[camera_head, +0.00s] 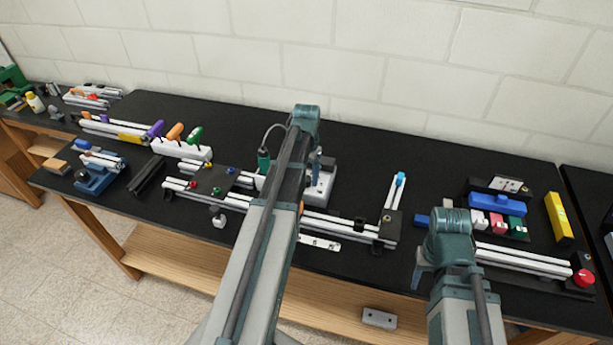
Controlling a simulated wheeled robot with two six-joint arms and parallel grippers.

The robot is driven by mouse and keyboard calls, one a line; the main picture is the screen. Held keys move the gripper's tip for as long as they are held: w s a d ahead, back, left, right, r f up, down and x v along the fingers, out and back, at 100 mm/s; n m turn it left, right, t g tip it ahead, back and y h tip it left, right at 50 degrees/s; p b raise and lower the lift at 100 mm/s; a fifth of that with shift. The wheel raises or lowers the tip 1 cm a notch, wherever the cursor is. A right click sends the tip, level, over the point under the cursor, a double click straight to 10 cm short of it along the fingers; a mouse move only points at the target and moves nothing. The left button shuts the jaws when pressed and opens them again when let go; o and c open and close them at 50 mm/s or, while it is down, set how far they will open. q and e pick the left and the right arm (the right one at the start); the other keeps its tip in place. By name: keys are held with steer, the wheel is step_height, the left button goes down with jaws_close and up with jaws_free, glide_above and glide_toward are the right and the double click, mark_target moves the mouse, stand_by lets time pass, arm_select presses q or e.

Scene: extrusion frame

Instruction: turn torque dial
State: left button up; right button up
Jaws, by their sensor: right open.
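A round red knob (584,278), which may be the torque dial, sits on a dark block at the right end of an aluminium extrusion (525,261). I see no marking that confirms it. My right gripper (419,276) is open, above the front of the bench, well to the left of the red knob and apart from it. My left arm reaches over the middle of the bench. My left gripper (316,162) is mostly hidden by its own wrist, above a grey device on a base plate (321,188); I cannot see its jaws clearly or whether it touches.
The black bench (365,160) stands against a white block wall. Several coloured blocks (497,222) and a yellow block (559,216) lie behind the right extrusion. A white rack (181,149) with coloured handles stands at left. Bare bench shows between the middle and right groups.

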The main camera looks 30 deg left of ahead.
arm_select(q)
jaws_close()
steer(key=shift+n, duration=3.5)
steer(key=shift+o, duration=1)
jaws_free()
steer(key=shift+r, duration=0.1)
